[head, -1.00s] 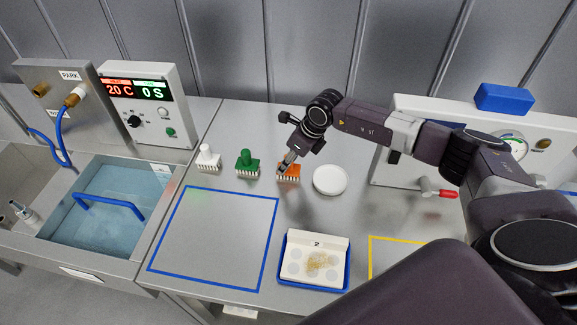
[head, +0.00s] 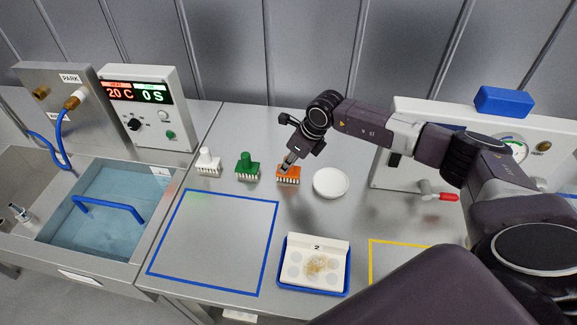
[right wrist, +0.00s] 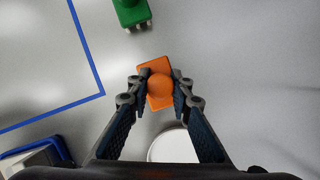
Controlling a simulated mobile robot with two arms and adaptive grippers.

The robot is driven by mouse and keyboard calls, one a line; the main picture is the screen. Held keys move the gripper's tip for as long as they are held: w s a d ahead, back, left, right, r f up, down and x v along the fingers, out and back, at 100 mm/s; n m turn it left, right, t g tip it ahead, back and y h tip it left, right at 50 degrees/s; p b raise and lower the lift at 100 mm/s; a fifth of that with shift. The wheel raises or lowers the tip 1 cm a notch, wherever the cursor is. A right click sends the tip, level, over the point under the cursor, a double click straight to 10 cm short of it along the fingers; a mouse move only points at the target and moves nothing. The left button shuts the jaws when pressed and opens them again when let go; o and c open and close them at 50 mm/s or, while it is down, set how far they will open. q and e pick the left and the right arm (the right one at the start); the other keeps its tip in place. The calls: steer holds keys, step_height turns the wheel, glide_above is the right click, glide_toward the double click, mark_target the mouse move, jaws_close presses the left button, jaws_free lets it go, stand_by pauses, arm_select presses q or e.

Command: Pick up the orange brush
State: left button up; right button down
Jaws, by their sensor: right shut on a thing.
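The orange brush (head: 288,175) stands bristles down on the steel counter, between the green brush (head: 247,166) and a white round dish (head: 331,183). My right gripper (head: 288,163) reaches down onto it from above. In the right wrist view, the gripper (right wrist: 160,90) is shut on the round knob of the orange brush (right wrist: 158,87), with a finger on each side. The bristles appear to be at counter level; any small gap is too fine to tell. My left gripper is not in view.
A white brush (head: 208,161) stands left of the green one. In front are a blue-outlined square (head: 215,240) and a blue tray (head: 288,286) holding a white numbered plate. A water basin (head: 115,205) is at left, and a white machine with a red-tipped lever (head: 447,196) at right.

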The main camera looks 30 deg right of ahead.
step_height(320, 180, up, 20)
steer(key=b, duration=0.5)
steer(key=shift+f, duration=0.25)
